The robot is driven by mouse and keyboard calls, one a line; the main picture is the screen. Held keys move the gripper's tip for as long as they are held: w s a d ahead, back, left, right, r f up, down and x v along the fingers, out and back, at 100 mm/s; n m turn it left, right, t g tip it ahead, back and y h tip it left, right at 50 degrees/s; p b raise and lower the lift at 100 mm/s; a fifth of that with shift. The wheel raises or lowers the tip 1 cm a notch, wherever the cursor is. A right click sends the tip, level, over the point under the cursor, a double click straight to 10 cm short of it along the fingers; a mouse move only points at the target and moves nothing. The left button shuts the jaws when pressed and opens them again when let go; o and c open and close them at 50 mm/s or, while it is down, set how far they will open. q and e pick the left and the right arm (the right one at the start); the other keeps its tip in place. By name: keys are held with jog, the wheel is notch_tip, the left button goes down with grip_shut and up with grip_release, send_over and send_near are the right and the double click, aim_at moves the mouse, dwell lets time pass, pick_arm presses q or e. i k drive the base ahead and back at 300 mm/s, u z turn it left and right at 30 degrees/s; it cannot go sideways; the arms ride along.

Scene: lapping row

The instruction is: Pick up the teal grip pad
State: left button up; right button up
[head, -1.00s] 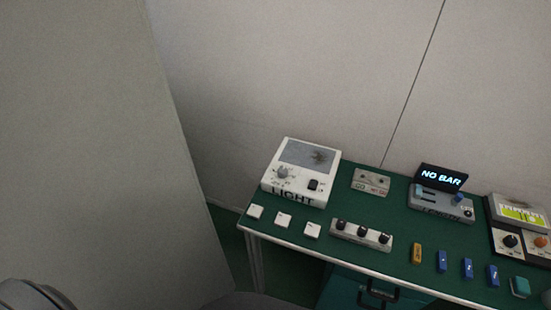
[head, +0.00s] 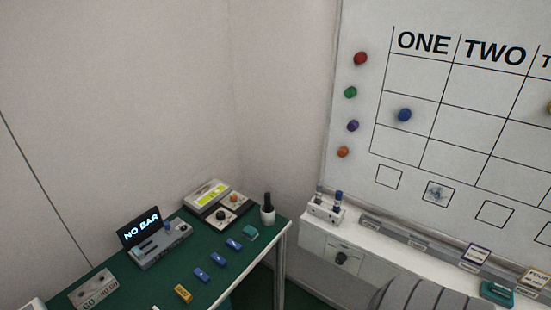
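A small teal block (head: 251,233), which looks like the teal grip pad, lies on the green table top near its right end. It is beyond the row of blue blocks and in front of the white pot with a black top. Another teal item (head: 497,293) lies on the white ledge at the lower right, and I cannot tell what it is. Neither of my grippers shows in the head view.
The green table (head: 213,291) also holds blue blocks (head: 218,260), a yellow block (head: 183,293), a "NO BAR" display unit (head: 139,227), a knobbed device (head: 220,215) and the white pot (head: 268,214). A whiteboard (head: 440,150) hangs above the white ledge (head: 313,234).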

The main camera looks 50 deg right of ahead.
aim_at(250, 232)
jog(key=z, duration=0.6)
jog(key=k, duration=0.15)
jog(key=z, duration=0.7)
